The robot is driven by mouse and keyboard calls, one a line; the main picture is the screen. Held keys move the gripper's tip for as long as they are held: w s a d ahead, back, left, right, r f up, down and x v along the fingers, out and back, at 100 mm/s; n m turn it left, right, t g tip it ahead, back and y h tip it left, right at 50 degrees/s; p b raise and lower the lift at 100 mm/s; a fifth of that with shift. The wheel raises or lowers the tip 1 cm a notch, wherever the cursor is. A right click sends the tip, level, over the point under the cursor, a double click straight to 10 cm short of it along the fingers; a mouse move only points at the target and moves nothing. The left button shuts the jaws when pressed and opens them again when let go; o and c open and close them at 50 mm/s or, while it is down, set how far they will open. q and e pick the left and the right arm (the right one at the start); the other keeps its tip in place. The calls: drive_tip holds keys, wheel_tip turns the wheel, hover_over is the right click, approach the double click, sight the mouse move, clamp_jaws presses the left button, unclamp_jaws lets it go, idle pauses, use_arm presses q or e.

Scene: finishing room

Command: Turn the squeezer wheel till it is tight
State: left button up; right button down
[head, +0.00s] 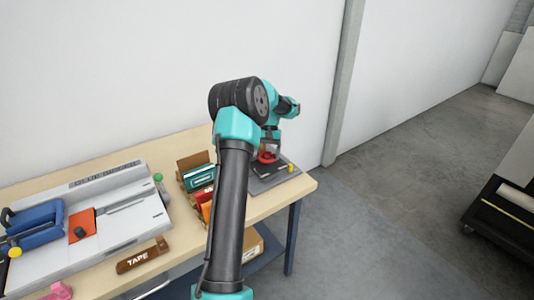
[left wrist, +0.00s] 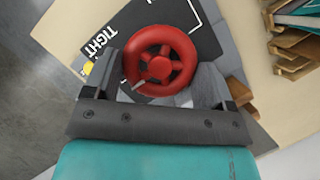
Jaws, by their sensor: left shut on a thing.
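The squeezer wheel (left wrist: 160,60) is a red spoked hand wheel, seen from above in the left wrist view. In the head view its red rim (head: 268,156) shows under my left gripper (head: 269,150), at the right end of the bench. In the left wrist view my left gripper (left wrist: 165,82) has a finger on each side of the wheel and is shut on it. A dark plate (left wrist: 199,36) with the word TIGHT lies below the wheel. My right gripper is in neither view.
A wooden rack (head: 190,163) with coloured items stands left of the squeezer. A white-topped machine (head: 120,225) with blue and orange parts fills the bench's left. A brown TAPE block (head: 142,256) lies at the front edge. A dark cart (head: 500,222) stands far right.

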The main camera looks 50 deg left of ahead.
use_arm(q)
drive_tip(key=o, duration=0.9)
drive_tip(key=shift+c, duration=0.2)
drive_tip(key=shift+r, duration=0.1)
drive_tip(key=v, duration=1.7)
drive_tip(key=shift+w+a, duration=0.1)
